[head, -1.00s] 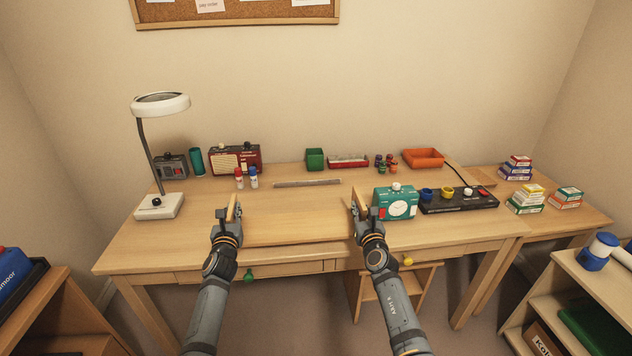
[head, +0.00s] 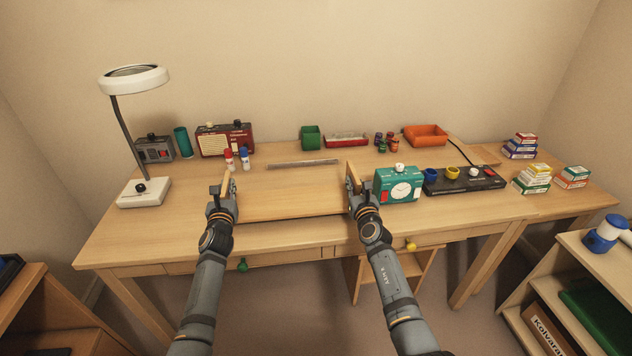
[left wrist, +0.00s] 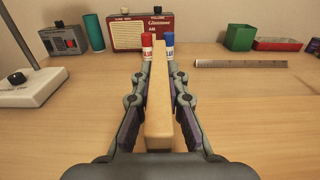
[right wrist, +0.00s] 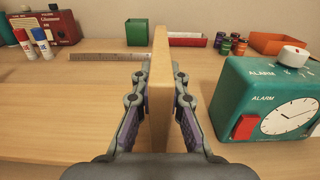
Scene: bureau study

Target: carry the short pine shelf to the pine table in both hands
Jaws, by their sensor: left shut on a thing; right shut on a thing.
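The short pine shelf (head: 290,204) is level between my two grippers, over the front middle part of the pine table (head: 145,238). My left gripper (head: 227,187) is shut on the shelf's left end; in the left wrist view this end (left wrist: 160,100) stands between the fingers. My right gripper (head: 353,180) is shut on the right end, which also shows in the right wrist view (right wrist: 159,95). The shelf and tabletop are alike in colour, and I cannot tell whether they touch.
A teal alarm clock (head: 398,185) stands just right of my right gripper. Red and blue glue sticks (head: 245,160) stand behind my left gripper, and a ruler (head: 303,163) lies behind the shelf. A lamp (head: 143,192) is at left, a black control panel (head: 462,181) at right.

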